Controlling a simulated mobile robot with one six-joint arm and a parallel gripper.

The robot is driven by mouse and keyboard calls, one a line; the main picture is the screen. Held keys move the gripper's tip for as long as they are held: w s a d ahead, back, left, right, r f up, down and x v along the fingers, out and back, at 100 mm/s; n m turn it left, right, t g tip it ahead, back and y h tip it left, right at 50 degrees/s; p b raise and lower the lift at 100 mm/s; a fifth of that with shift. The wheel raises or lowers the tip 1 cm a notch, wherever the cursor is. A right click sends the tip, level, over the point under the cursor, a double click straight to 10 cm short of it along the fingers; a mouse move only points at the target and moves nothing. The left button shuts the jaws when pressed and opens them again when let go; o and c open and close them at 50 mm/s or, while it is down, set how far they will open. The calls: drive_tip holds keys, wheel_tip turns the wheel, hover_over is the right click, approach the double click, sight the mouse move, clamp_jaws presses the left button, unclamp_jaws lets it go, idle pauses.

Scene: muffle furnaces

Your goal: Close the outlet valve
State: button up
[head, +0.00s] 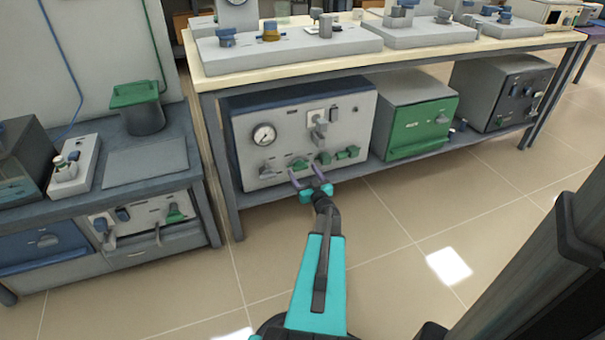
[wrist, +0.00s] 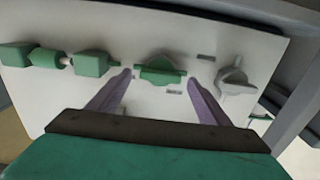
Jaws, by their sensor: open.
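A grey-white front panel (head: 345,110) on a box under the long bench carries a green valve knob (head: 299,164) low in its middle. In the wrist view the green knob (wrist: 162,69) has a bar-like handle lying roughly level across the picture. A grey knob (wrist: 236,82) sits to its right there, and green fittings (wrist: 92,63) sit to its left. My gripper (head: 303,172) is open in front of the panel. In the wrist view its two purple fingers (wrist: 159,77) stand on either side of the green knob, apart from its handle. No valve label is readable.
A round gauge (head: 264,134) and a grey lever (head: 319,130) are higher on the panel. A green-fronted box (head: 419,128) and a dark box (head: 515,92) stand to the right on the bench's lower shelf (head: 400,160). The tiled floor in front is clear.

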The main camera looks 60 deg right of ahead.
drive_tip(key=shift+w+d, duration=0.4)
drive_tip(key=shift+w, duration=0.15)
drive_tip(key=c, duration=1)
drive_tip(key=shift+c, duration=0.2)
